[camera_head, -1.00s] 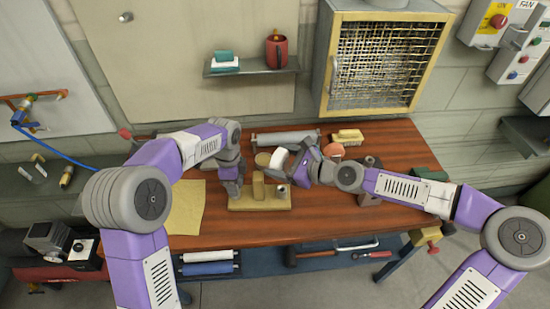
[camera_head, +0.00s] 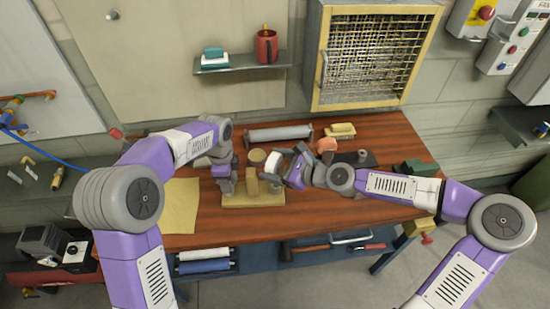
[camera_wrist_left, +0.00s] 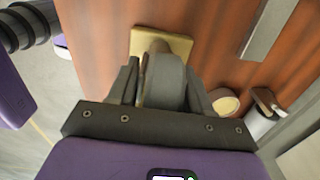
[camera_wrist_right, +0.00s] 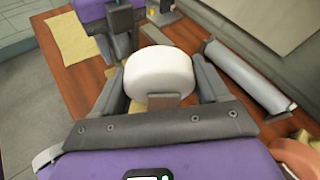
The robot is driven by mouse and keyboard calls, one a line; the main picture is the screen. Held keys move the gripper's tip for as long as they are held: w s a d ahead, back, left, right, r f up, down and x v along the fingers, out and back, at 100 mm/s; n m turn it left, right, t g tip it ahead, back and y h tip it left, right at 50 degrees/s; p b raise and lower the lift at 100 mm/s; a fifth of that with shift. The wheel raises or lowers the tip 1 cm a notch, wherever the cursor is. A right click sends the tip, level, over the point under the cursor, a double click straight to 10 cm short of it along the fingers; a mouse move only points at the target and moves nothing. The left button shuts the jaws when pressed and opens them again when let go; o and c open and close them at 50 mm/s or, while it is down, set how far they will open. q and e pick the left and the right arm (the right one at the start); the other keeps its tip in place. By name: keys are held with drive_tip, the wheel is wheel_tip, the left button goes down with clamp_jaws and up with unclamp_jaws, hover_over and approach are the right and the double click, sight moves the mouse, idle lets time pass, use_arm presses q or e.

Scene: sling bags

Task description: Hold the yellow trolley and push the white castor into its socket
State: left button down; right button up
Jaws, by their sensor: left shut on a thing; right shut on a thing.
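The yellow trolley (camera_head: 240,200) is a block-like base with upright posts, lying near the front of the workbench; its yellow base also shows in the left wrist view (camera_wrist_left: 180,43). My left gripper (camera_head: 226,184) is shut at its left end, with a grey rounded part (camera_wrist_left: 167,82) between the fingers. My right gripper (camera_head: 279,168) is shut on the white castor (camera_wrist_right: 160,72) and holds it above the trolley's right end, behind the posts in the head view. The socket cannot be made out clearly.
A grey roller (camera_head: 278,133) and a brush (camera_head: 341,131) lie at the back of the bench. A round tan disc (camera_head: 257,155) stands behind the trolley. A yellow sheet (camera_head: 180,205) lies at left, and a green block (camera_head: 415,168) at right.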

drive_tip(key=shift+f, duration=0.9)
drive_tip(key=shift+f, duration=2.15)
idle(0.9)
drive_tip(key=o, duration=1.2)
drive_tip(key=shift+d, duration=0.1)
drive_tip(key=v, duration=1.1)
drive_tip(key=shift+s+d+r, duration=0.2)
drive_tip(key=shift+d+r, duration=0.05)
use_arm(q)
drive_tip(key=shift+c, duration=2)
unclamp_jaws()
